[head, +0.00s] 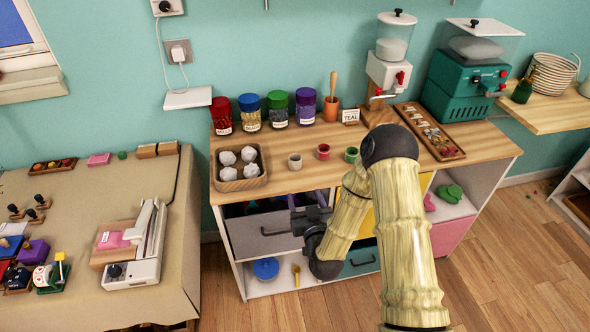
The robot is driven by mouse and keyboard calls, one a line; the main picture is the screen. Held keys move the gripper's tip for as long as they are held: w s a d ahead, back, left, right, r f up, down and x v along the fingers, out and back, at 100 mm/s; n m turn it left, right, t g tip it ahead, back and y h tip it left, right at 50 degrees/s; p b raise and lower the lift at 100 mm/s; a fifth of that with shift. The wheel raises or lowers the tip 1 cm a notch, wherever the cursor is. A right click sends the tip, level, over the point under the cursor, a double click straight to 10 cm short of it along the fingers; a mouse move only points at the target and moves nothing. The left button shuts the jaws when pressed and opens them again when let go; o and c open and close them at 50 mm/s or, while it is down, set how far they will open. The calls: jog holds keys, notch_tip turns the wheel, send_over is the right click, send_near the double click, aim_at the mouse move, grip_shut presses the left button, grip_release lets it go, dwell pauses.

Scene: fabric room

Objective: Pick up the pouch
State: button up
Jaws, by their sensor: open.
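My gripper (296,220) is dark grey and open. It is in front of the wooden-topped cabinet, beside the right part of a pulled-out grey drawer (258,236). My arm hides part of the drawer and the cabinet front. Dark blue and purple items (262,207) show inside the drawer, too small and shaded to name. I cannot clearly make out a pouch; it may be among these items or hidden. Nothing shows held in my gripper.
The countertop (290,180) holds a wooden tray (239,184) of white lumps, several lidded jars, small cups, a dispenser (388,65) and a green machine (465,75). A cloth-covered table (170,215) stands left.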

dwell(0.4)
jog(key=p, duration=0.2)
send_near(295, 164)
jog(key=x, duration=0.6)
jog(key=shift+w, duration=0.35)
jog(key=shift+a+r, duration=0.1)
jog(key=shift+a, duration=0.15)
jog(key=shift+d, duration=0.1)
jog(key=shift+w+d, duration=0.1)
